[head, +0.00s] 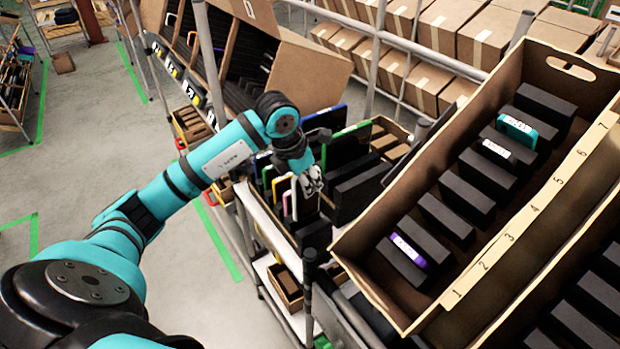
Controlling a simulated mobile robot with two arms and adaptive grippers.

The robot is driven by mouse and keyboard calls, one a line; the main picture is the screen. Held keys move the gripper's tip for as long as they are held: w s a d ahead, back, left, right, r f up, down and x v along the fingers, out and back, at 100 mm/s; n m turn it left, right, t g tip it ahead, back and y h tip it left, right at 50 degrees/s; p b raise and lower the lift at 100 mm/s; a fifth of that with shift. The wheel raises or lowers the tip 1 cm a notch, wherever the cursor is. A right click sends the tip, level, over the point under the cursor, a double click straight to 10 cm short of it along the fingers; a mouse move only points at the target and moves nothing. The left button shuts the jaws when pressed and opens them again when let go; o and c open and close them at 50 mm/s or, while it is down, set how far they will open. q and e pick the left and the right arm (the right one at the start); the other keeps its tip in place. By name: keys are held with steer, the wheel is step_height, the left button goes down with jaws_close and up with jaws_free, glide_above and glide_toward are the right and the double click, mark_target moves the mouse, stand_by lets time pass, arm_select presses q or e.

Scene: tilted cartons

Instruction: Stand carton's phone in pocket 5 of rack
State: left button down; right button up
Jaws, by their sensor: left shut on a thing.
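My left gripper (312,183) reaches over a shelf bay of dark upright slabs and coloured-edged devices. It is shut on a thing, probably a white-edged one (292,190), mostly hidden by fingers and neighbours. At the right stands a tilted cardboard carton (395,205) with dark dividers and a strip numbered 1 to 7 (534,208). A purple phone (408,252) stands by number 1. A white phone (497,151) is roughly in line with 5, and a teal phone (517,130) roughly with 6. I cannot tell the exact pockets. My right gripper is out of view.
Blue-edged (325,112) and green-edged devices (347,132) stand close behind my left gripper. Another tilted carton (300,75) is behind, with metal posts near it. Closed boxes (485,38) line the back shelf. Open floor (100,130) lies left.

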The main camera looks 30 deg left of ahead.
mark_target(309, 210)
arm_select(q)
steer(key=shift+b+x, duration=0.5)
steer(key=shift+x, duration=0.5)
steer(key=shift+w+a+f+b, duration=0.1)
steer(key=shift+f+b, duration=0.65)
steer(key=shift+f, duration=0.1)
steer(key=shift+f+b, duration=0.8)
steer(key=shift+f, duration=0.1)
steer(key=shift+f+b, duration=0.75)
steer(key=shift+f, duration=0.1)
steer(key=shift+f+b, duration=0.8)
steer(key=shift+f, duration=0.1)
steer(key=shift+f+b, duration=0.55)
steer(key=shift+f, duration=0.1)
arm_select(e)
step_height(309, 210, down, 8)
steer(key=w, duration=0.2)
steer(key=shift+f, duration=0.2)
